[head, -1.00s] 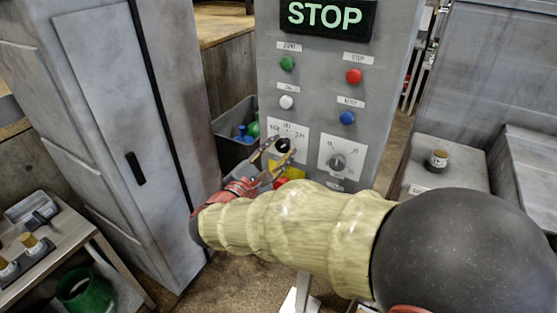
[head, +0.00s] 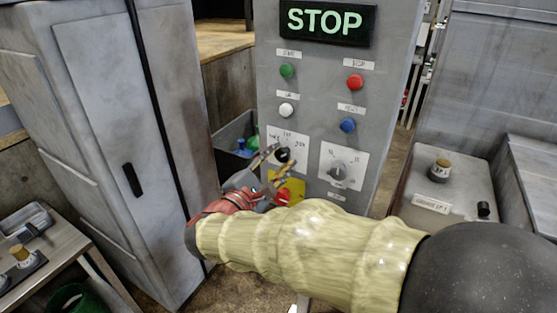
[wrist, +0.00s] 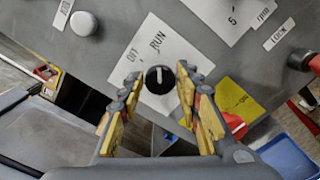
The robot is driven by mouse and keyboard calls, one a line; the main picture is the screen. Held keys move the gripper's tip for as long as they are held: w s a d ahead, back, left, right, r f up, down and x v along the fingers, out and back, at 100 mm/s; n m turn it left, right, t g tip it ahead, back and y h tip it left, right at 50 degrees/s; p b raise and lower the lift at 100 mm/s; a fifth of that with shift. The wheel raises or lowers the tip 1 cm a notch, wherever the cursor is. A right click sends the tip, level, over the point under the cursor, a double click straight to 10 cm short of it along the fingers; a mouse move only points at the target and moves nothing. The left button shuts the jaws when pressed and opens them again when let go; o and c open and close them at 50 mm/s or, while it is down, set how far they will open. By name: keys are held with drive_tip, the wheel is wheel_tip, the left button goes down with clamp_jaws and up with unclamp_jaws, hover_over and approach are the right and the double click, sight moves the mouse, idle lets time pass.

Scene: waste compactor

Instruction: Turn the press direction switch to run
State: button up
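The press direction switch is a black round knob (head: 282,155) on a white plate (head: 300,142) on the grey control panel. In the wrist view the knob (wrist: 159,79) shows a white line pointing roughly up the picture. The printed word RUN lies above it, and another label, seemingly OFF, lies up and left. My gripper (head: 274,160) is at the knob. In the wrist view my gripper (wrist: 159,75) is open, with one fingertip on each side of the knob. Small gaps show there; contact is not clear.
A lit STOP sign (head: 325,20) tops the panel. Green (head: 287,71), red (head: 355,82), white (head: 286,110) and blue (head: 347,125) buttons sit above the switch. Another dial (head: 338,173) is at right. A red button (head: 283,197) on yellow is close below my gripper. A cabinet (head: 110,150) stands left.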

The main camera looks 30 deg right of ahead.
drive_tip(key=o, duration=0.3)
drive_tip(key=v, duration=1.2)
idle(0.4)
